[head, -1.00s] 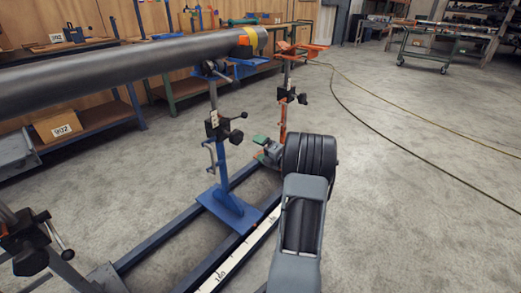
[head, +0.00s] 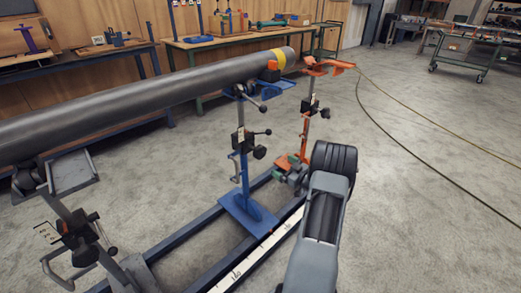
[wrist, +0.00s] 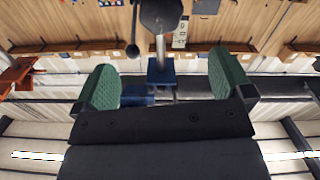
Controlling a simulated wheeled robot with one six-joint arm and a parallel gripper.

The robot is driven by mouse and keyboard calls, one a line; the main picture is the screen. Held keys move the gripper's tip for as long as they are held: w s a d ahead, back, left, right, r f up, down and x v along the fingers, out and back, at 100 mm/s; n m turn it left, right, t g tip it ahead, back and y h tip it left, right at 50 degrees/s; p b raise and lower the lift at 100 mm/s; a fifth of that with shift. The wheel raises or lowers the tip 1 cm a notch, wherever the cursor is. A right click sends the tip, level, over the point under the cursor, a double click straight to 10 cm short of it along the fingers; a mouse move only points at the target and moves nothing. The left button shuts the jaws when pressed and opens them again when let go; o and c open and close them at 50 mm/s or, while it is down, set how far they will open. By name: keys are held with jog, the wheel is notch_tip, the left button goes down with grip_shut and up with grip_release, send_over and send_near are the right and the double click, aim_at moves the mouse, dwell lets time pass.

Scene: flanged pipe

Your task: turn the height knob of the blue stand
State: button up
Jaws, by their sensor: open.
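The blue stand (head: 240,190) stands upright on the floor rails under the pipe (head: 150,98). A round black knob (head: 260,152) sticks out on the right of its post, below a thin lever with a small black ball (head: 267,131). My gripper (head: 288,175) is in front of the stand, to the right of and below the knob in the head view. In the wrist view, my gripper's green-padded fingers (wrist: 165,85) are wide apart with nothing between them touching. A dark round knob (wrist: 160,12) shows at the top edge there, partly cut off, apart from the fingers.
An orange stand (head: 305,130) stands close behind my gripper. A grey stand (head: 75,235) with black knobs is at the lower left. A scale strip (head: 262,250) runs along the rail. Benches line the wall. Cables lie on the floor at right, where it is otherwise clear.

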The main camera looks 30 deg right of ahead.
aim_at(262, 153)
jog(key=w+m+b, duration=0.1)
jog(key=w, duration=0.3)
jog(key=w+a+m+b, duration=0.1)
jog(key=w, duration=0.2)
jog(key=w+a+m+b, duration=0.1)
jog(key=w, duration=0.3)
jog(key=shift+w+a, duration=0.1)
jog(key=shift+w, duration=0.25)
jog(key=shift+w+a+r, duration=0.1)
jog(key=shift+w+a, duration=0.05)
jog(key=shift+w, duration=0.8)
jog(key=c, duration=0.9)
jog(key=shift+n+b, duration=0.3)
jog(key=shift+b, duration=0.05)
